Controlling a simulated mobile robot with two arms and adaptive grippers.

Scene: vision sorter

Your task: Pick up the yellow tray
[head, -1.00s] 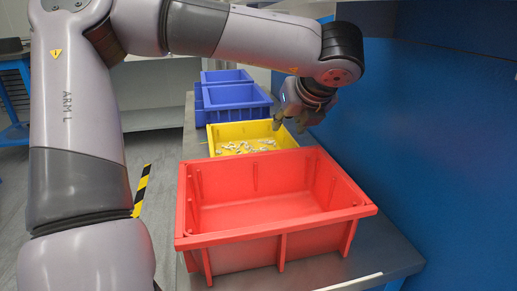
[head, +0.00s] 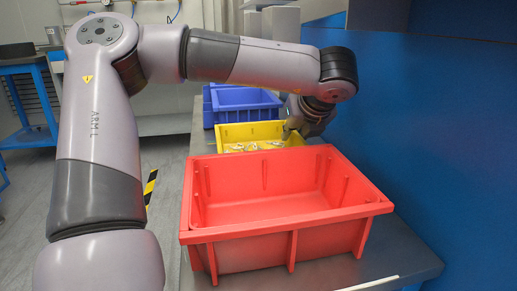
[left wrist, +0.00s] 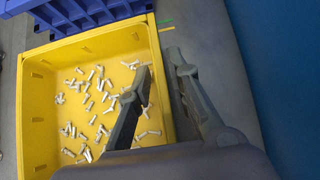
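The yellow tray (head: 250,130) stands on the bench behind the red bin and holds several small whitish parts. It also shows in the left wrist view (left wrist: 95,45), seen from above, with the parts scattered on its floor. My left gripper (head: 291,133) is at the tray's right side. In the left wrist view my left gripper (left wrist: 159,65) has one finger inside the tray and one outside, with the right wall between them. A gap shows between the fingers, so it looks open around the wall. My right gripper is not in view.
A large empty red bin (head: 285,235) stands in front of the tray and hides its near part. Blue bins (head: 245,100) stand just behind it. A blue wall panel (head: 430,140) rises on the right of the bench (head: 400,255).

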